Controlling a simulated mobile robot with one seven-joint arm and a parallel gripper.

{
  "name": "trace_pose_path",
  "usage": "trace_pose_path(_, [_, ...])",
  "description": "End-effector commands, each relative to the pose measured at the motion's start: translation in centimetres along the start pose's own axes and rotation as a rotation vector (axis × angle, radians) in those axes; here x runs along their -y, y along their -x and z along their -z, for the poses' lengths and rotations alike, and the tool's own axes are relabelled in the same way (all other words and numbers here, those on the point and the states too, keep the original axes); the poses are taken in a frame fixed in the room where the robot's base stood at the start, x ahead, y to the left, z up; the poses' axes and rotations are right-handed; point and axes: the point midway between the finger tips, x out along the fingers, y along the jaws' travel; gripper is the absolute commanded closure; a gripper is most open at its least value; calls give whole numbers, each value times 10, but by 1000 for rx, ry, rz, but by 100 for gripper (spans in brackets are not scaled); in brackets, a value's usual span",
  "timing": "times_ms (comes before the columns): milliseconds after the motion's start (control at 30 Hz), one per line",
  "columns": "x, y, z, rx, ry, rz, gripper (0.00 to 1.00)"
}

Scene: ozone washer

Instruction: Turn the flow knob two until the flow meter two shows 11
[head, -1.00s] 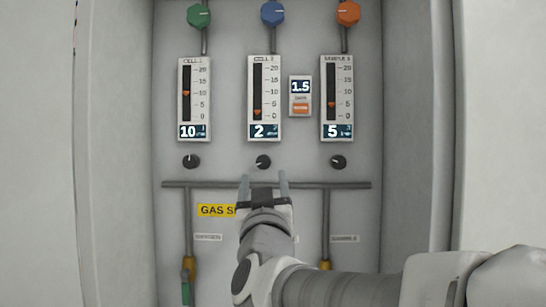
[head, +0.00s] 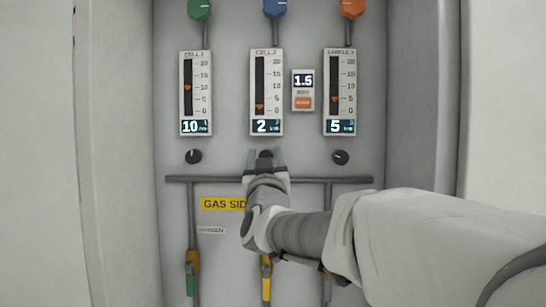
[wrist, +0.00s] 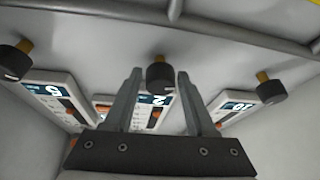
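Flow meter two (head: 279,98) is the middle white gauge on the panel. Its display reads 2 and its orange pointer sits low on the scale. Flow knob two (head: 265,155) is the small black knob below it; it also shows in the wrist view (wrist: 160,76). My gripper (head: 265,160) is in front of this knob. In the wrist view my gripper (wrist: 159,74) is open, one finger on each side of the knob, with a visible gap on both sides. The fingers partly hide the knob in the head view.
The left meter (head: 195,92) reads 10, with a black knob (head: 193,156) below. The right meter (head: 339,92) reads 5, with another knob (head: 340,157) below. A horizontal pipe (head: 330,180) runs just under the knobs. The cabinet side walls stand left and right.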

Motion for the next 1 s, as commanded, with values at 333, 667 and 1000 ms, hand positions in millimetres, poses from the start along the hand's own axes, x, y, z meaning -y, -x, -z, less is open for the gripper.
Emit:
trace_pose_path(333, [0, 0, 0, 0, 0, 1, 100])
trace_pose_path(667, [1, 1, -1, -2, -37, -14, 100])
trace_pose_path(1000, [1, 2, -3, -13, -243, -99, 100])
